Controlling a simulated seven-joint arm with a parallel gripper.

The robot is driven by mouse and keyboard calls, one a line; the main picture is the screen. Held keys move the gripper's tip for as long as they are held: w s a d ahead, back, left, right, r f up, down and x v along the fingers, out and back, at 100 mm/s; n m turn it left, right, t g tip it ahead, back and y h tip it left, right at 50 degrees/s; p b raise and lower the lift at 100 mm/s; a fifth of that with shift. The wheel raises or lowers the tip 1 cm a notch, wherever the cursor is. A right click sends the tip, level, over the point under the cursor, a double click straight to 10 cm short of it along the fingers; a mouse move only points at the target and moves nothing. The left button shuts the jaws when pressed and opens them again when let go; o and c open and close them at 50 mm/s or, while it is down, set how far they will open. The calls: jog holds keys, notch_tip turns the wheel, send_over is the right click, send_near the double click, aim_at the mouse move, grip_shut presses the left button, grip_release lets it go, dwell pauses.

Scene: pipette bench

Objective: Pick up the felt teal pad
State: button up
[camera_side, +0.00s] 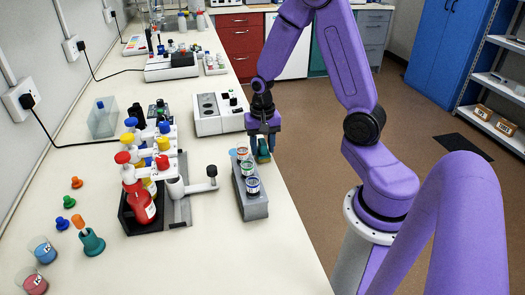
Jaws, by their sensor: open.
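A small teal piece (263,149), which looks like the felt teal pad, shows at the right edge of the bench, just past the far end of a grey block. My gripper (262,146) points down over it, open, with a finger on either side of the teal. The fingers partly hide it, and I cannot tell whether they touch it. It is too small for its felt surface to be made out.
The grey block (254,208) holding several small round pots stands close in front of my gripper. A white instrument (219,113) is just to the left. The bench's right edge is close.

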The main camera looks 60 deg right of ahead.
aim_at(262, 141)
jog(key=c, duration=0.6)
jog(key=shift+o, duration=0.2)
jog(key=shift+r, duration=2.95)
